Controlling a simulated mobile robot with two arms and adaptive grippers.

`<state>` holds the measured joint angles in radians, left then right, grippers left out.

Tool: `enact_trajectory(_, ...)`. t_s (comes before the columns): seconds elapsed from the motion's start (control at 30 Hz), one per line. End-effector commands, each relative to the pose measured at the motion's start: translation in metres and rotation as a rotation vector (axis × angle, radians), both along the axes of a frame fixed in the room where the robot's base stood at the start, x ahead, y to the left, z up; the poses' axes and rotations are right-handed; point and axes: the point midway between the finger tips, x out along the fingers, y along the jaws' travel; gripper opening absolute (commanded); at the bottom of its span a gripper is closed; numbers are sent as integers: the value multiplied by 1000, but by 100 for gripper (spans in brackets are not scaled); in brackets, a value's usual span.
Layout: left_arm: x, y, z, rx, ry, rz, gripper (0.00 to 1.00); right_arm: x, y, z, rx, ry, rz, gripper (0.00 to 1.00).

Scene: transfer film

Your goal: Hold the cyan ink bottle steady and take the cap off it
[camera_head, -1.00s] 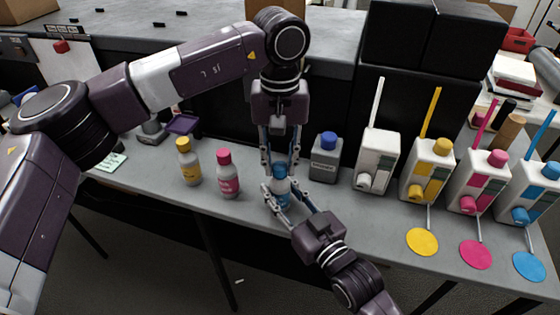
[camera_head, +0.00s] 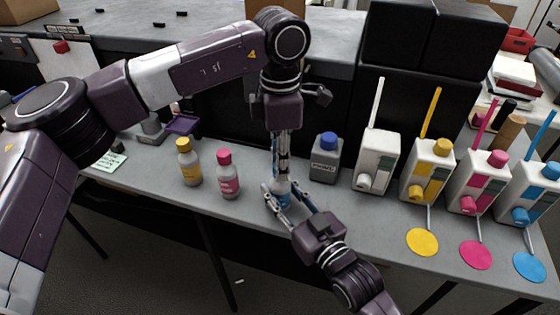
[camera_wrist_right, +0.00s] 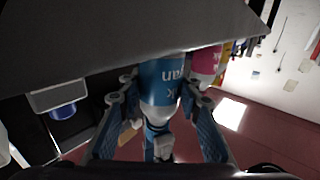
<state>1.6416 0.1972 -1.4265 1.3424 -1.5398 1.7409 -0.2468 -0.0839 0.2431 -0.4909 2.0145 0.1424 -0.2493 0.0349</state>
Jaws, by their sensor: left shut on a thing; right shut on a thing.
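The cyan ink bottle (camera_head: 283,200) stands upright near the front edge of the grey bench, mostly hidden by my grippers. My right gripper (camera_head: 281,190) is shut on its body from the front right. In the right wrist view, which looks upside down, the bottle's cyan label (camera_wrist_right: 163,84) shows between the two fingers (camera_wrist_right: 160,100). My left gripper (camera_head: 281,172) points straight down from above and is shut at the cap. Its fingers hide the cap, so I cannot tell whether the cap still sits on the neck.
A yellow bottle (camera_head: 189,163) and a magenta bottle (camera_head: 228,175) stand to the left. A grey bottle with a blue cap (camera_head: 326,158) is close on the right. White ink tanks (camera_head: 428,170) with coloured sticks and discs fill the bench's right side.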

Motion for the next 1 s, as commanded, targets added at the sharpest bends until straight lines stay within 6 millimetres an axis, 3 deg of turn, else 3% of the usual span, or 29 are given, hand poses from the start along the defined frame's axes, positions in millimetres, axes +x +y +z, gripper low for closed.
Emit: enact_trajectory(1.0, 2, 0, 2, -4, -3, 1767, 0, -1, 1, 1, 2, -3, 2, 0)
